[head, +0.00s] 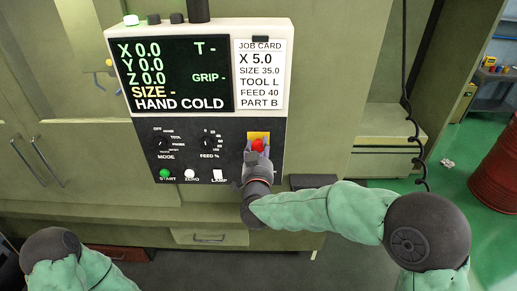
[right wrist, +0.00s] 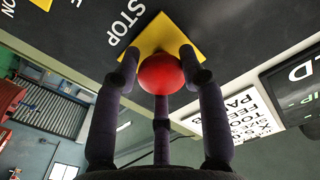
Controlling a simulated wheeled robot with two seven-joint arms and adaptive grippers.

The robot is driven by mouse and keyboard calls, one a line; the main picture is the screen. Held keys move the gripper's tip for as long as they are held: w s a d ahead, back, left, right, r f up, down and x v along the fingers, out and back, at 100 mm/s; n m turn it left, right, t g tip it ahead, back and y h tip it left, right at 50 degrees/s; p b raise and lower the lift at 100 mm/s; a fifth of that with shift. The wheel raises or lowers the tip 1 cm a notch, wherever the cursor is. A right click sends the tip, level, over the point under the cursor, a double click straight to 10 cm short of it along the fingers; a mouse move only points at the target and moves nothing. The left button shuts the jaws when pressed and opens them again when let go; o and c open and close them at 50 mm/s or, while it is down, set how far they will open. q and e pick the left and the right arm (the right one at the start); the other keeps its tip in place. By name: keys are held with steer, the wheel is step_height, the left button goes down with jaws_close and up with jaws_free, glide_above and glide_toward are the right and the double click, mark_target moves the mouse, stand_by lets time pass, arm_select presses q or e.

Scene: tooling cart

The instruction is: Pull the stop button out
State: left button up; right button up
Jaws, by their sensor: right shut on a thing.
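The red stop button (head: 258,145) sits on a yellow plate (head: 259,135) at the lower right of the black control panel (head: 220,140). In the right wrist view the round red button (right wrist: 161,74) stands in front of its yellow plate (right wrist: 177,36), with the word STOP beside it. My right gripper (head: 257,158) is at the button from below. Its fingers (right wrist: 162,80) are shut around the button, two at the sides and one below. The left gripper is out of view; only part of my left arm shows at the bottom left.
The panel also carries a mode knob (head: 166,143), a feed knob (head: 208,142), a green start button (head: 164,174), a white zero button (head: 190,174) and a lamp switch (head: 218,175). The display reads HAND COLD. A black coiled cable (head: 410,120) hangs at the right.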

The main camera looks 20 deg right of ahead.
steer(key=o, duration=1.2)
steer(key=shift+s+a+f, duration=0.1)
steer(key=shift+a+f, duration=0.05)
steer(key=shift+f, duration=0.25)
steer(key=shift+r, duration=0.1)
steer(key=shift+r, duration=0.1)
steer(key=v, duration=1.2)
